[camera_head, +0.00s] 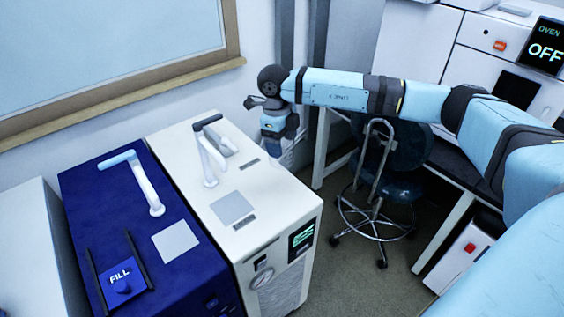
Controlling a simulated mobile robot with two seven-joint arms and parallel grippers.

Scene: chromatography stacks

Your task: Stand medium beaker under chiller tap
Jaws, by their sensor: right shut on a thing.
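A white unit (283,214) with a gauge and a small screen has a tap (208,160) with a dark handle. A blue unit (85,190) beside it has a white tap (146,185) with a light blue handle and a panel marked FILL. I cannot read which one is the chiller. My right gripper (280,150) points down by the far right edge of the white unit, right of its tap. It is shut on a faint clear thing that looks like the beaker, mostly hidden by the gripper. My left gripper is out of view.
Each unit has a light square plate on top, one on the white (232,208) and one on the blue (175,241). A window ledge (130,95) runs behind. A stool (378,190), a bench and an oven (545,50) reading OFF stand to the right.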

